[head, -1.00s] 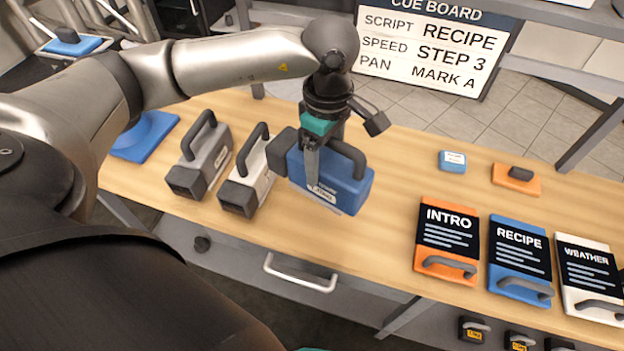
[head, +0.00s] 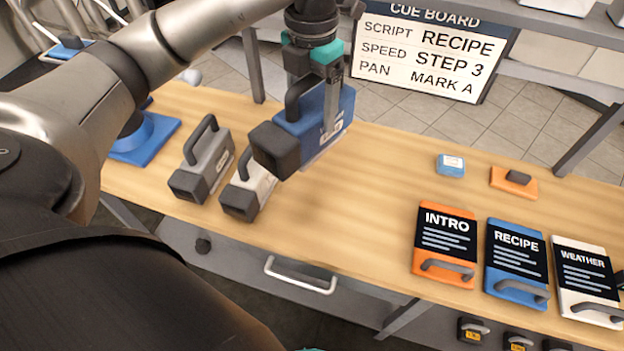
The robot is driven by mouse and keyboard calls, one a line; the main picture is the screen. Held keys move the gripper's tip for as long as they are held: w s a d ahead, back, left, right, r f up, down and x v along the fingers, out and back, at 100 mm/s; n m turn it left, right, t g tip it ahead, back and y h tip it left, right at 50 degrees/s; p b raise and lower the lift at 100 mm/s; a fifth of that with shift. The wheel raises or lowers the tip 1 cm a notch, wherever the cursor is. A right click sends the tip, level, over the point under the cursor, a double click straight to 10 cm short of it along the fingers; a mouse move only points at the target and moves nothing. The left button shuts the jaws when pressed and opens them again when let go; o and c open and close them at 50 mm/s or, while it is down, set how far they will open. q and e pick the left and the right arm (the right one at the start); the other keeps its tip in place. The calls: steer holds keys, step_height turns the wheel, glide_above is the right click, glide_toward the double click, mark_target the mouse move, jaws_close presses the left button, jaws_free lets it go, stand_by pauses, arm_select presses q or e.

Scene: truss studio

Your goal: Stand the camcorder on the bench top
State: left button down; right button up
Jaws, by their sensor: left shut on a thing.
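A blue camcorder (head: 318,121) with a dark lens block and a black top handle is in my left gripper (head: 318,85), which is shut on it. Its lens end points to the lower left and overlaps the white camcorder in the picture. It appears held above the bench top (head: 375,190), though the gap under it is hard to judge. A grey camcorder (head: 207,160) and a white camcorder (head: 248,185), partly hidden by the blue one, stand on the bench to the left. My right gripper is not in view.
Script boards labelled INTRO (head: 445,243), RECIPE (head: 516,262) and WEATHER (head: 585,277) lie at the right. A small blue block (head: 451,166) and an orange plate (head: 513,182) lie behind them. A blue stand (head: 148,140) is far left. The bench middle is clear.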

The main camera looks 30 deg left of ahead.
arm_select(q)
steer(key=shift+w+f+b, duration=0.1)
steer(key=shift+f+b, duration=0.95)
steer(key=shift+f, duration=8.75)
steer(key=shift+f, duration=0.1)
jaws_free()
steer(key=shift+f, duration=0.1)
steer(key=shift+r, duration=0.2)
step_height(320, 180, up, 12)
steer(key=shift+f+p, duration=0.1)
steer(key=shift+p, duration=0.5)
